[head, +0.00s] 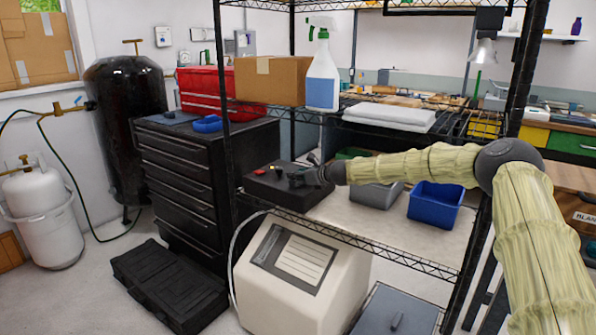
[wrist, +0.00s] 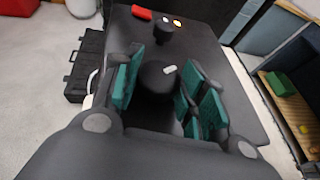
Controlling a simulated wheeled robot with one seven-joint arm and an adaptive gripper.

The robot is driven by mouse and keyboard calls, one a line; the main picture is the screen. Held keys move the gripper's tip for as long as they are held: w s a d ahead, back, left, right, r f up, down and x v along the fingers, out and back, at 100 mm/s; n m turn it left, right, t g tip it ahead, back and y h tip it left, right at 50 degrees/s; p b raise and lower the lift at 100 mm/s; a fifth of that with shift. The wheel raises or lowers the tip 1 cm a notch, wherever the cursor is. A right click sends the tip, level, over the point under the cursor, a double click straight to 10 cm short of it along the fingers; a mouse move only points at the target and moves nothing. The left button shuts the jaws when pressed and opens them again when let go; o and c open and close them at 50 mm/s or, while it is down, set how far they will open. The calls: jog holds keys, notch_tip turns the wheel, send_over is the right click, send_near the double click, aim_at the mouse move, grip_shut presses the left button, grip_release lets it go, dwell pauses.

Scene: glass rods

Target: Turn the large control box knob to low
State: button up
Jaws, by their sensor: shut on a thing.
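The black control box (head: 272,190) stands on the wire rack's middle shelf, with a small lit orange light on its top. In the wrist view its top (wrist: 215,62) shows a red switch (wrist: 142,13), two lit lights (wrist: 173,21), a smaller knob (wrist: 163,33) and a large round black knob (wrist: 157,78) with a pale mark. My gripper (head: 305,178) reaches in from the right over the box. In the wrist view, the green finger pads of my gripper (wrist: 152,88) are on both sides of the large knob, shut on it. The knob's setting labels cannot be read.
A blue bin (head: 435,204) and a grey bin (head: 376,194) stand right of the box on the same shelf. A spray bottle (head: 322,75) and a cardboard box (head: 272,80) stand on the shelf above. A black rack post (head: 224,110) rises left of the box.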

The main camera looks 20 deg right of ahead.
jog(key=shift+d+n+g+y+p, duration=0.1)
jog(key=shift+n+g+y+p, duration=0.2)
jog(key=shift+n+y+p, duration=0.55)
jog(key=shift+m, duration=0.25)
jog(key=o, duration=1)
jog(key=v, duration=0.7)
jog(key=shift+s+r, duration=0.1)
jog(key=shift+s+d+r, duration=0.1)
jog(key=shift+s+r, duration=0.05)
jog(key=shift+s, duration=0.05)
